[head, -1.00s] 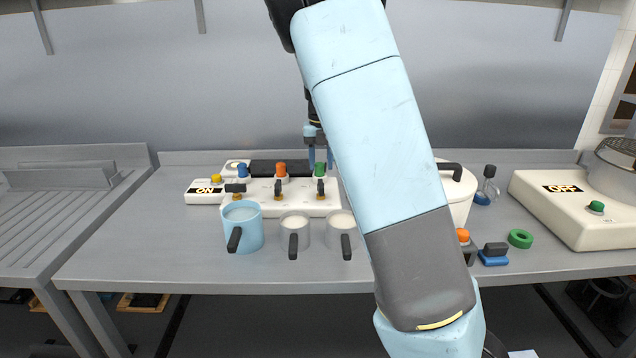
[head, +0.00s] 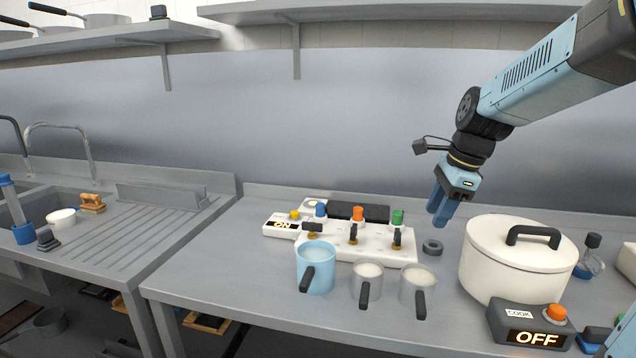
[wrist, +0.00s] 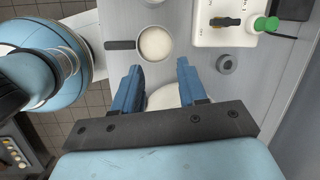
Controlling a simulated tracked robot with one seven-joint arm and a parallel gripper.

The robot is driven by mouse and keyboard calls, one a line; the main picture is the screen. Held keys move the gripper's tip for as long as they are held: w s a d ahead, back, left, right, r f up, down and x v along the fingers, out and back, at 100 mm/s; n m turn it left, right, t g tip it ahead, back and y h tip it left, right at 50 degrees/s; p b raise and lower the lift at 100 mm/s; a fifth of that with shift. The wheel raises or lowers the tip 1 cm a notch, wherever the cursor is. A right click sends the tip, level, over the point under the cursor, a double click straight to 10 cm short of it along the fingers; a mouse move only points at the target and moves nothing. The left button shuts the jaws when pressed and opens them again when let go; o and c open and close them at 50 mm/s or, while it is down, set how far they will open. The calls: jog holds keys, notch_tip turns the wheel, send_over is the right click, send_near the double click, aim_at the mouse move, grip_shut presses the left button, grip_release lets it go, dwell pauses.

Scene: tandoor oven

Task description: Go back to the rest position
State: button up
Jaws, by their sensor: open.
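My gripper (head: 441,208) hangs from my arm at the right of the head view, above the counter between the white dispenser and the white pot. Its blue fingers point down, apart and empty. In the wrist view my gripper (wrist: 160,82) also shows open, with nothing between the fingers. Part of the white pot shows beneath the fingers there, and a cup (wrist: 155,43) of white liquid lies beyond them. Nothing touches the fingertips in either view.
The white dispenser (head: 372,246) reads ON and has several coloured knobs. The lidded pot (head: 505,275) and cooker control reading OFF (head: 500,328) are at right. A shelf (head: 400,12) runs above; a sink is left.

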jog(key=s+a+r+n+t+h, duration=0.1)
jog(key=s+r+n+t+h, duration=0.1)
jog(key=s+n, duration=1.5)
jog(key=shift+s+a+r+n+t, duration=0.15)
jog(key=shift+s+a+n+t, duration=0.15)
jog(key=shift+n+t, duration=0.45)
dwell(0.6)
